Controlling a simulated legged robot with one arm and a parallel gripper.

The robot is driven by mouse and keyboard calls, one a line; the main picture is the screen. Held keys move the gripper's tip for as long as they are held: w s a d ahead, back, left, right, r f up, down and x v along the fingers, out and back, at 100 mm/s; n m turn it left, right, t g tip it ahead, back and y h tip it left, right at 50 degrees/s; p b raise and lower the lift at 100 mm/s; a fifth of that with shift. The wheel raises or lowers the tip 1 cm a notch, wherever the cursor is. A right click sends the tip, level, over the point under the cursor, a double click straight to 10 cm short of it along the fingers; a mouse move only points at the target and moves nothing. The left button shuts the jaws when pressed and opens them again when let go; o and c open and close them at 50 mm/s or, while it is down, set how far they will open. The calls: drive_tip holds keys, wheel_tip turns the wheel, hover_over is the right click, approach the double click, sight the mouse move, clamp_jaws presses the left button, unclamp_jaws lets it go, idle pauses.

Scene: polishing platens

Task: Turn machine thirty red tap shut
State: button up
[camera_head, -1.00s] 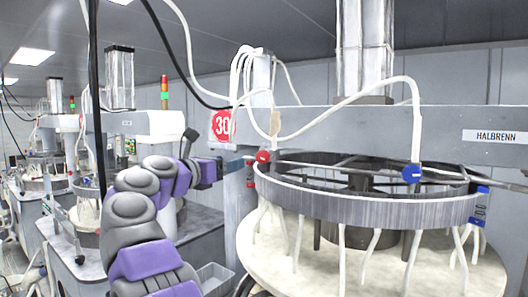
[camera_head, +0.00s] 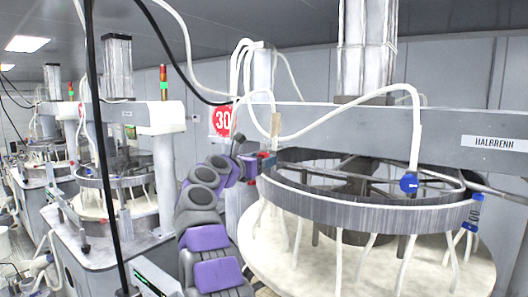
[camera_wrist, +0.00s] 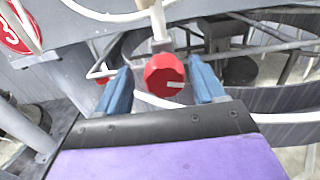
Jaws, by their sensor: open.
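The red tap (camera_wrist: 165,77) is a round red knob with a white mark on its face. It sits below a pale hose fitting beside the machine's ring. My gripper (camera_wrist: 161,68) is open, its two blue fingers on the left and right of the knob, with small gaps apparent on both sides. In the head view my gripper (camera_head: 251,164) is at the ring's left edge, below the red "30" sign (camera_head: 222,121), and largely covers the tap.
The grey ring (camera_head: 370,214) stands over a pale round platen (camera_head: 330,262). White hoses (camera_head: 345,98) arch over it from the grey beam (camera_head: 450,150). A black cable (camera_head: 103,170) hangs at the left. Other machines (camera_head: 110,190) stand further left.

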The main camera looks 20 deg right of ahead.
drive_tip(key=shift+p+x, duration=0.4)
drive_tip(key=shift+x, duration=0.4)
drive_tip(key=shift+w+d, duration=0.15)
drive_tip(key=shift+d, duration=0.5)
drive_tip(key=shift+a, duration=0.2)
drive_tip(key=c, duration=1)
drive_tip(key=shift+c, duration=0.3)
drive_tip(key=shift+f, duration=0.1)
